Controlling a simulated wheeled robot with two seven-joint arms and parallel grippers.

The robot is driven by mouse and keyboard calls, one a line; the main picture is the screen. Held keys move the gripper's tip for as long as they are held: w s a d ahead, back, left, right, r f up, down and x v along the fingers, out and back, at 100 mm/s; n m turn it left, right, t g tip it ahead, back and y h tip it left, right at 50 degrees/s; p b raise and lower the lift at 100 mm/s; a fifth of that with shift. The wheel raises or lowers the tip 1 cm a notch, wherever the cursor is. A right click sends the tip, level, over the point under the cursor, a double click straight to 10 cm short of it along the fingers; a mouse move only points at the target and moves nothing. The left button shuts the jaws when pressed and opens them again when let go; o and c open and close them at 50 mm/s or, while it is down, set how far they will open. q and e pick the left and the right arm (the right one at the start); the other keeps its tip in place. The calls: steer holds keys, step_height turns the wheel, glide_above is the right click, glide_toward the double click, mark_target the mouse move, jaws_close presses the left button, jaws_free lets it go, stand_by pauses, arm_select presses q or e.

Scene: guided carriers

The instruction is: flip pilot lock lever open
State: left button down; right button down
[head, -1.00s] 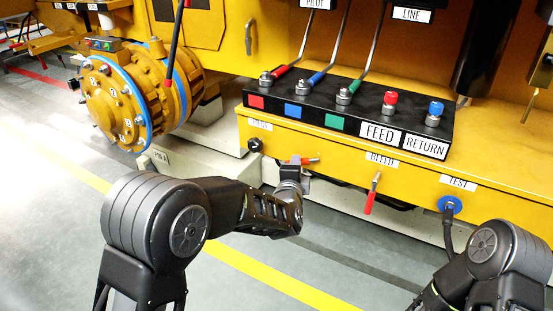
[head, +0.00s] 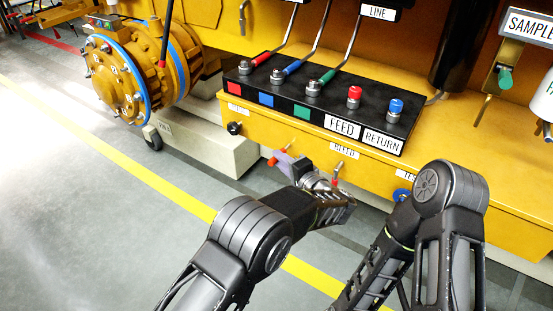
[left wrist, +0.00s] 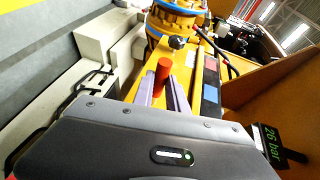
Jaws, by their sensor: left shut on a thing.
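A lever with a red handle (head: 273,161), which I take to be the pilot lock lever, is on the front of the yellow ledge, between the black knob and the BLEED label. My left gripper (head: 285,163) is at this lever, mostly covering it. In the left wrist view the red handle (left wrist: 163,76) stands up between the two pale purple fingers of the left gripper (left wrist: 166,93), which are closed on it. The lever's pivot and exact angle are hidden. My right arm is at the lower right of the head view, with its gripper out of sight.
The black valve block (head: 320,107) with several levers and knobs stands on the yellow ledge (head: 262,131). The bleed lever (head: 336,176) is close to the right of my left gripper. A blue TEST port (head: 401,195) is behind my right arm. A 26 bar display (left wrist: 270,143) shows in the wrist view.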

arm_select(q)
steer(key=shift+d, duration=0.1)
stand_by(0.4)
steer(key=c, duration=1.6)
jaws_free()
steer(key=b+v, duration=0.1)
steer(key=v, duration=0.7)
steer(key=shift+b, duration=0.35)
steer(key=shift+w+d, duration=0.1)
steer(key=shift+w, duration=0.05)
